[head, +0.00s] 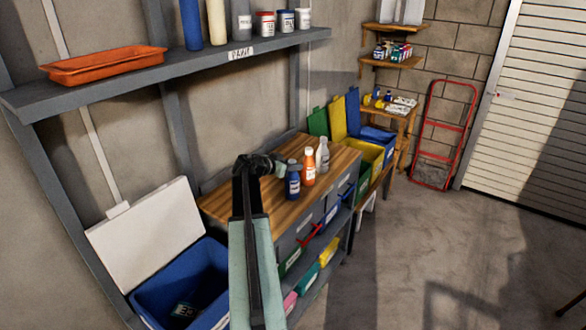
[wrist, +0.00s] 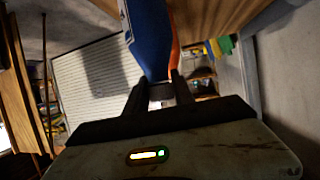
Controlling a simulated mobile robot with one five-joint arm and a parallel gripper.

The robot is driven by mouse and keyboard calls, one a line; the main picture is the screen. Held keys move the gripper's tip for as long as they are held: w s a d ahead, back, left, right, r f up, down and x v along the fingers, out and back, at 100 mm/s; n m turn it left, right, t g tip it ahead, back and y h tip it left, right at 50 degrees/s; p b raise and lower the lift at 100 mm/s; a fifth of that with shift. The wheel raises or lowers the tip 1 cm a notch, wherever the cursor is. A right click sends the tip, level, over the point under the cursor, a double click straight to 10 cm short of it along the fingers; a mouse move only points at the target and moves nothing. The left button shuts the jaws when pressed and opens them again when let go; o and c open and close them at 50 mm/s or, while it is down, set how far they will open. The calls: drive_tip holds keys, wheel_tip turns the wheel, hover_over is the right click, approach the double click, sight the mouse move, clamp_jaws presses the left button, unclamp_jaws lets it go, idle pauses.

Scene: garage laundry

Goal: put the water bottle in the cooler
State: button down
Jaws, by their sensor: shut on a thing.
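A blue bottle (head: 292,184) is upright at the front of the wooden bench top, and I cannot tell whether its base touches the wood. My gripper (head: 281,168) is shut on its top end. In the wrist view the fingers (wrist: 162,90) close around the pale cap, with the blue body (wrist: 150,40) beyond them. The blue cooler (head: 215,262) is on the floor at lower left, its white lid (head: 146,232) swung open toward the wall. A small dark labelled item (head: 183,310) lies inside. My arm hides part of the cooler's right side.
An orange bottle (head: 309,168) and a grey-white bottle (head: 323,155) stand close behind the blue one. The bench top (head: 240,200) is bare toward the cooler. A shelf (head: 200,62) with an orange tray (head: 104,65) and paint cans overhangs at upper left.

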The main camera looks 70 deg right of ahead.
drive_tip(key=shift+f, duration=0.1)
drive_tip(key=c, duration=1.5)
unclamp_jaws()
drive_tip(key=shift+f, duration=0.1)
drive_tip(key=o, duration=0.4)
drive_tip(key=shift+o, duration=0.2)
drive_tip(key=shift+r, duration=0.3)
drive_tip(key=p+v, duration=0.4)
drive_tip(key=v, duration=0.8)
drive_tip(key=shift+p, duration=0.3)
drive_tip(key=shift+a, duration=0.1)
